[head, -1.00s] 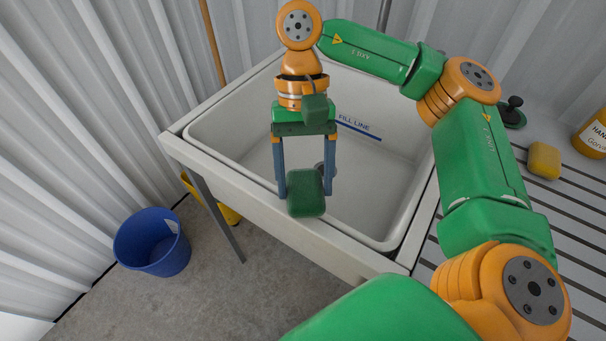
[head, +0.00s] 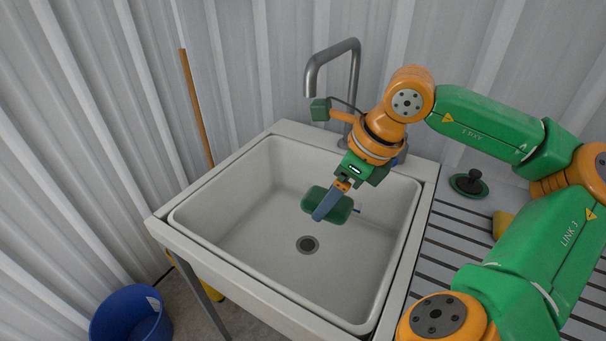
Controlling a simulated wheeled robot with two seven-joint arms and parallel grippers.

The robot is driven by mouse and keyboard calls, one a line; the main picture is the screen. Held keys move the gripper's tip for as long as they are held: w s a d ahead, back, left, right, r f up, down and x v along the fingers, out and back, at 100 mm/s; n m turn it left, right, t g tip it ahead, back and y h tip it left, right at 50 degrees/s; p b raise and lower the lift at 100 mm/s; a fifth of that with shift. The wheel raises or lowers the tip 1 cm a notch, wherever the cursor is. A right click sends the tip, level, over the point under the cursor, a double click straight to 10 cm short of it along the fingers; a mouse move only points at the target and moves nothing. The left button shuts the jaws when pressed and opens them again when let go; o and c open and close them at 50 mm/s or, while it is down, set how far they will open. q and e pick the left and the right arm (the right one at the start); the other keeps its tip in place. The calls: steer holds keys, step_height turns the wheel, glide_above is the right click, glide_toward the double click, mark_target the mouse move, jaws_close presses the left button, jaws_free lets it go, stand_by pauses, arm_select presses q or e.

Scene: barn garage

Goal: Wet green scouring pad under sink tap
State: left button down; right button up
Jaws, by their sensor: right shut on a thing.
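The green scouring pad (head: 316,200) is held between the fingers of my right gripper (head: 329,206), which is shut on it. The pad appears over the white sink basin (head: 240,222), above and behind the drain as seen from here. The sink tap (head: 334,60) is a grey bent pipe at the back of the sink. Its spout end is up and slightly left of the pad in the picture, and the pad looks lower than it. No water shows from the spout. My left gripper is out of view.
The drain (head: 307,244) is open. A blue bucket (head: 131,318) is on the floor at left. A wooden handle (head: 195,105) leans on the wall.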

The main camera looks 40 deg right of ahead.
steer(key=r+m, duration=0.2)
steer(key=r+m+h+p, duration=0.1)
steer(key=r+m, duration=0.1)
steer(key=w+r+m+h, duration=0.1)
steer(key=r+m, duration=0.1)
steer(key=shift+d+r, duration=0.1)
steer(key=shift+r, duration=0.05)
steer(key=w+a+r+m+h+p, duration=0.1)
steer(key=w+a+r+m, duration=0.15)
steer(key=a, duration=0.25)
steer(key=w+d+f+p, duration=0.3)
steer(key=w+d+p, duration=0.2)
steer(key=d, duration=0.6)
steer(key=shift+w+d+m+g, duration=0.3)
steer(key=shift+w+d+m, duration=0.05)
steer(key=shift+w, duration=0.75)
steer(key=shift+h, duration=0.3)
steer(key=s+a+b, duration=0.4)
steer(key=a+b, duration=0.1)
steer(key=a, duration=0.2)
steer(key=shift+b, duration=0.3)
